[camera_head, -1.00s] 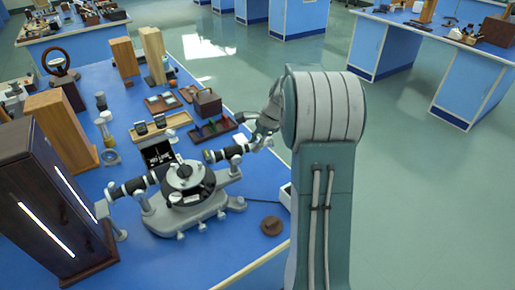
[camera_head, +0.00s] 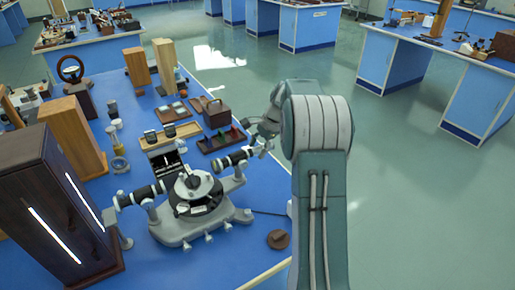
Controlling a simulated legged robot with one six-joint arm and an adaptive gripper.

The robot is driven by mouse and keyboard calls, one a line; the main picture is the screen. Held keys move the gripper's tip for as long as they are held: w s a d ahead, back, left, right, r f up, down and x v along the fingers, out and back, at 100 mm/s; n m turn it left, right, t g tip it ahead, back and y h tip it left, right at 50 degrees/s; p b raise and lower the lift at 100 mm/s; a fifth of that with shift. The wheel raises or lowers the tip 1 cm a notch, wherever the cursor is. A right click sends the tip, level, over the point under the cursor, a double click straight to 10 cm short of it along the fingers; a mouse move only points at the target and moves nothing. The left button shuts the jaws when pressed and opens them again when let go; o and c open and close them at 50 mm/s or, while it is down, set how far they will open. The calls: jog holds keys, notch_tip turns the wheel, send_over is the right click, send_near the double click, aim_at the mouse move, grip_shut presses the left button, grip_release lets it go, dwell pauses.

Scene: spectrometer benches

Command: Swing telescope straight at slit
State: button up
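The spectrometer (camera_head: 187,227) stands on the blue bench, with a round table at its middle. One black tube (camera_head: 135,196) points left toward a dark wooden housing (camera_head: 40,205) with bright vertical slits of light. The other tube, apparently the telescope (camera_head: 237,158), sticks out to the upper right on a grey support. My gripper (camera_head: 262,147) is at the outer end of this telescope, close to it or touching; I cannot tell which. The fingers are small and partly hidden behind my arm, so their opening does not show.
Behind the spectrometer lie a wooden tray (camera_head: 171,138), a rack with coloured pieces (camera_head: 222,141) and a brown box (camera_head: 215,113). Wooden blocks (camera_head: 75,135) stand at left. A brown disc (camera_head: 278,239) lies near the bench's right edge. Open floor lies to the right.

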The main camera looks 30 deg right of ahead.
jog(key=shift+r, duration=0.1)
jog(key=v, duration=1.1)
jog(key=shift+d+r, duration=0.2)
jog(key=shift+r, duration=0.15)
